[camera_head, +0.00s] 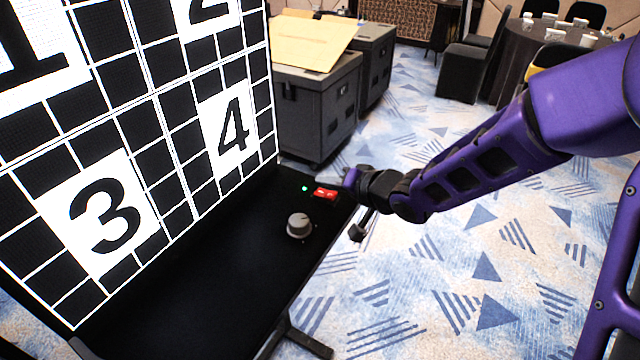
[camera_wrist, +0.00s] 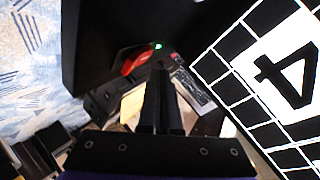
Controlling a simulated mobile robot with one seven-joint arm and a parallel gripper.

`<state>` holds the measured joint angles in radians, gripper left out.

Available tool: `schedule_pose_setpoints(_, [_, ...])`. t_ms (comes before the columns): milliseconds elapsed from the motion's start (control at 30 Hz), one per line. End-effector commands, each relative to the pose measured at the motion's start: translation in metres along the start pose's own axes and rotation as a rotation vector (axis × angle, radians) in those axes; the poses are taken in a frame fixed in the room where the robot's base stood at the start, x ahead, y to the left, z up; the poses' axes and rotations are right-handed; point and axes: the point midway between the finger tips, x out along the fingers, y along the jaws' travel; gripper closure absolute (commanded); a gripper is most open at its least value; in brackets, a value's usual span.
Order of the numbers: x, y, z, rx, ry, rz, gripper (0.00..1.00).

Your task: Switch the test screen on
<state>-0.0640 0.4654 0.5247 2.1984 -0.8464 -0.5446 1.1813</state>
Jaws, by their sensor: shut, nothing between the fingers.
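The test screen (camera_head: 150,120) fills the left of the head view, lit with a white grid on black and large numerals on white panels. Part of it also shows in the wrist view (camera_wrist: 275,85). A red rocker switch (camera_head: 325,193) sits on the black console, beside a small lit green light (camera_head: 305,188). In the wrist view the red switch (camera_wrist: 137,62) and green light (camera_wrist: 157,46) lie just past my fingertips. My gripper (camera_head: 347,181) is shut and empty, right beside the switch; its closed fingers show in the wrist view (camera_wrist: 161,75). I cannot tell whether they touch the switch.
A grey knob (camera_head: 299,224) stands on the black console top (camera_head: 200,290), nearer than the switch. Dark cases (camera_head: 315,105) stand behind the console. Patterned carpet (camera_head: 440,270) is open to the right; a round table (camera_head: 525,55) with chairs is far back.

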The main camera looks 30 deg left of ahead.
Motion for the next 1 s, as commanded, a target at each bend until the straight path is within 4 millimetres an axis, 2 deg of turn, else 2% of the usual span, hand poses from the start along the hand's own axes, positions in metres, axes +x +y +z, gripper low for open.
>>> schedule_pose_setpoints(367, [-0.002, -0.002, -0.001, 0.001, 0.000, 0.000, 1.00])
schedule_pose_setpoints(667, [-0.022, -0.018, -0.017, 0.002, 0.001, 0.001, 1.00])
schedule_pose_setpoints(1000, [-0.036, -0.026, -0.026, 0.000, 0.000, 0.001, 1.00])
